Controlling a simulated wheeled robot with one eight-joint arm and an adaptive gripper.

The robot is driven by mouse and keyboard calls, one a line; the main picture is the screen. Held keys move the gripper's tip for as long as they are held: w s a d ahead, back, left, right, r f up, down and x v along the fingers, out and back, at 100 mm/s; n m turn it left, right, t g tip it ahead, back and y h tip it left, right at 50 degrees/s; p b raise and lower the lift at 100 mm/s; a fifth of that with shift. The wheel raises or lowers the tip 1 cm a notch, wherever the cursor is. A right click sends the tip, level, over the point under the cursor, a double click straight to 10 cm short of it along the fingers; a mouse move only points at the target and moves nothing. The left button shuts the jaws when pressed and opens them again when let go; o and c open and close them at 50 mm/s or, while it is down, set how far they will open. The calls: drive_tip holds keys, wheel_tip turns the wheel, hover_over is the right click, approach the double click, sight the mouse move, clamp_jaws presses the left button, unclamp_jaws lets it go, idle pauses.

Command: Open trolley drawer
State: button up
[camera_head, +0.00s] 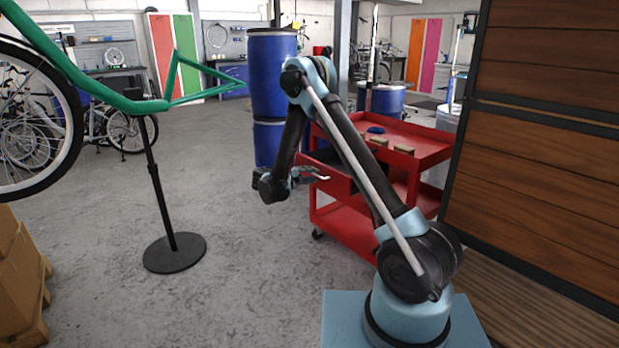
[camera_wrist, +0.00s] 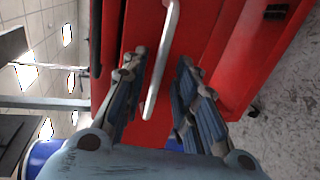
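The red trolley (camera_head: 355,222) stands behind my arm in the head view, with an upper tray and a lower shelf. Its drawer (camera_head: 322,188) appears partly pulled out to the left, with a dark inside showing; my arm hides part of it. The light bar handle (camera_wrist: 161,62) on the red drawer front (camera_wrist: 190,32) runs lengthwise between my fingers in the wrist view. My gripper (camera_head: 312,175) is at the drawer front, and its fingers (camera_wrist: 160,68) are spread either side of the handle with gaps. Whether a fingertip touches the front I cannot tell.
Several small items, one a blue one (camera_head: 376,130), lie on the trolley top. Blue barrels (camera_head: 271,75) stand behind my gripper. A round black stand base (camera_head: 175,253) holds a green bike frame at left. A wooden wall (camera_head: 540,150) is at right. Floor left of the trolley is clear.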

drive_tip(key=shift+a, duration=0.1)
drive_tip(key=v, duration=1.2)
